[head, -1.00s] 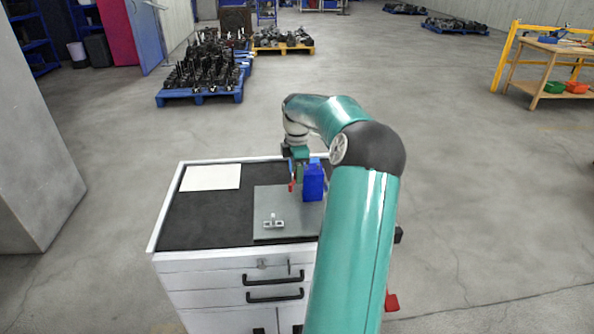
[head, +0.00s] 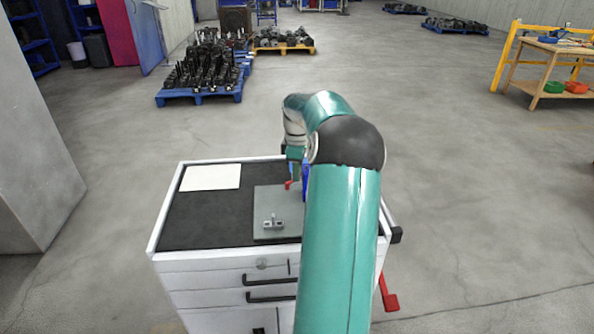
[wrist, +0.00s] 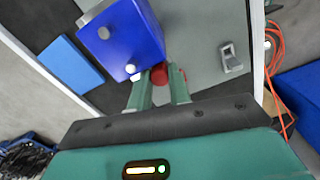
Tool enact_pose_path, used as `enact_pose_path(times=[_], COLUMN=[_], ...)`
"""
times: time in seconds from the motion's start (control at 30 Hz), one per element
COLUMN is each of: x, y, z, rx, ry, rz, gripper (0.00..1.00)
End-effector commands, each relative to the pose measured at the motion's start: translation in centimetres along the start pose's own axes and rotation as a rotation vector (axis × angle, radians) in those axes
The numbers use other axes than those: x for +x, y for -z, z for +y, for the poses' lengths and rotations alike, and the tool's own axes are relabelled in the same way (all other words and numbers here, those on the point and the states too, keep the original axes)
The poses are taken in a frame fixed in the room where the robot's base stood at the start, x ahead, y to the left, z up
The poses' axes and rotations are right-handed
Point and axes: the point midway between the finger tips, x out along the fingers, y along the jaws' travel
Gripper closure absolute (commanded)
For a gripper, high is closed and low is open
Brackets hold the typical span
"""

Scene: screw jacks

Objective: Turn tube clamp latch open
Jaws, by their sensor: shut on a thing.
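The tube clamp is a blue block (wrist: 122,42) with pale round ends, standing on a grey plate (wrist: 200,35). In the head view only a thin strip of the block (head: 306,180) shows beside my arm. The red latch (wrist: 168,75) sits beside the block in the wrist view. It also shows as a small red spot in the head view (head: 289,184). My gripper (wrist: 163,82) has its two green fingers on either side of the red latch, shut on it. The latch's far end and pivot are hidden.
A small grey bracket (head: 273,222) stands on the front left of the plate. A white sheet (head: 212,177) lies on the cart's dark top (head: 195,220). A blue flat piece (wrist: 70,62) lies beside the block in the wrist view.

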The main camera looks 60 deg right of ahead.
Motion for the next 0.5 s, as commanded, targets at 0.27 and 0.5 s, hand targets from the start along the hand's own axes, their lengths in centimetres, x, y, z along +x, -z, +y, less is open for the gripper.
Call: enact_pose_path(times=[0.27, 0.5], x=[-0.11, -0.07], y=[0.02, 0.00], z=[0.03, 0.02], rx=[0.002, 0.001], ry=[-0.002, -0.001], rz=[0.001, 0.001], gripper=[0.79, 0.59])
